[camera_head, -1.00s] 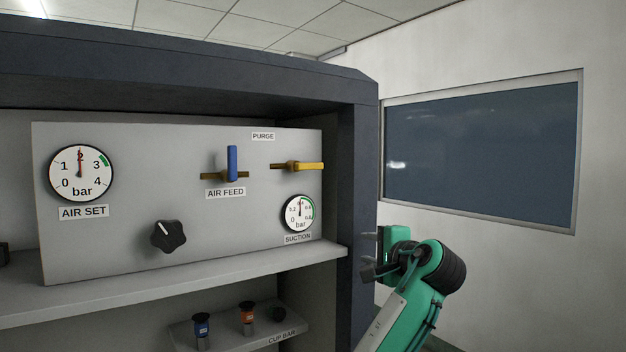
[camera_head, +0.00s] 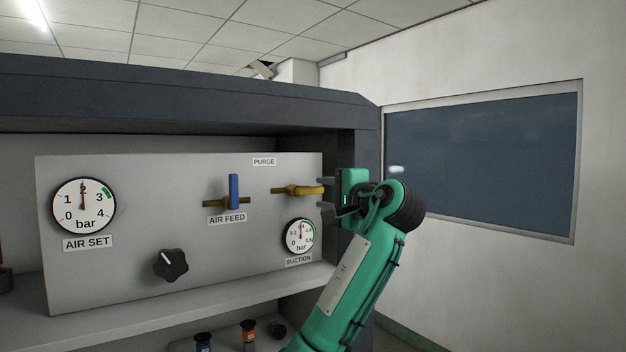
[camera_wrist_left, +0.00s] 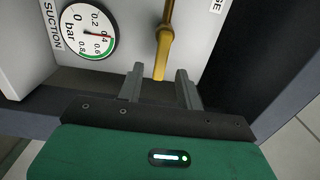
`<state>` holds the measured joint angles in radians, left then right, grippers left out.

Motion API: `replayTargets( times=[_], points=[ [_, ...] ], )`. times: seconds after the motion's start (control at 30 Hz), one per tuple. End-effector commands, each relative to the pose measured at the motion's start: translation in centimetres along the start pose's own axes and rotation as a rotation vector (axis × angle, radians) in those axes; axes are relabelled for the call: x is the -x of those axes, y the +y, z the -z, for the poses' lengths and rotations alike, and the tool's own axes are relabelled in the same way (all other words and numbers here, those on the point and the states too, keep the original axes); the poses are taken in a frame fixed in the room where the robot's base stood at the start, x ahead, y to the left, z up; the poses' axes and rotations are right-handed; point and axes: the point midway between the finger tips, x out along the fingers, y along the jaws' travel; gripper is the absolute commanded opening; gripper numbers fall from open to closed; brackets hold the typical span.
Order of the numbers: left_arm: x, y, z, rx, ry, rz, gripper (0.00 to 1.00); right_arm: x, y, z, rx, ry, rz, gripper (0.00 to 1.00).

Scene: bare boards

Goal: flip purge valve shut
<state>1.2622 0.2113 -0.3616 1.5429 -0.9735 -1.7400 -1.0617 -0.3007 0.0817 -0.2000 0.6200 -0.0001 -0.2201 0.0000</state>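The purge valve is a yellow lever (camera_head: 304,190) below the PURGE label on the grey panel. It lies sideways, in line with its brass pipe, its free end to the right. My left gripper (camera_head: 325,195) is at the panel's right edge, right at the lever's free end. In the left wrist view the gripper (camera_wrist_left: 158,78) is open, and the tip of the yellow lever (camera_wrist_left: 163,50) shows between the two fingertips. The fingers are not closed on it; whether one touches it I cannot tell. My right gripper is out of view.
The blue AIR FEED lever (camera_head: 233,190) stands upright left of the yellow one. The suction gauge (camera_head: 299,237) is just below; a black knob (camera_head: 171,264) and the air set gauge (camera_head: 84,206) are further left. The dark cabinet post (camera_head: 366,160) stands close on the right.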

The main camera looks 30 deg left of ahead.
Motion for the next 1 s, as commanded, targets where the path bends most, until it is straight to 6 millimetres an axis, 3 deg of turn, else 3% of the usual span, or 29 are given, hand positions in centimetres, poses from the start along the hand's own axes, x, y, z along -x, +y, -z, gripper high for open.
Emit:
replayTargets(
  times=[0.03,0.3,0.73,0.9,1.0],
  points=[
    [-1.1,-0.5,-0.1,-0.003,-0.004,-0.001,0.36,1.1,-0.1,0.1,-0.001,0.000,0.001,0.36],
    [-4.5,-0.1,0.1,-0.002,0.000,-0.001,0.36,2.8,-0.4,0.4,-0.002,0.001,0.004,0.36],
    [-5.3,0.1,0.0,0.000,0.000,-0.001,0.36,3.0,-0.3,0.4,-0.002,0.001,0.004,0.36],
    [-5.2,0.1,0.0,0.000,0.000,-0.001,0.03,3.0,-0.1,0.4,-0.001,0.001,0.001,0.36],
    [-5.2,0.1,0.0,0.000,0.000,-0.001,0.00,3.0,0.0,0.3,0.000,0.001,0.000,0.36]
  ],
)
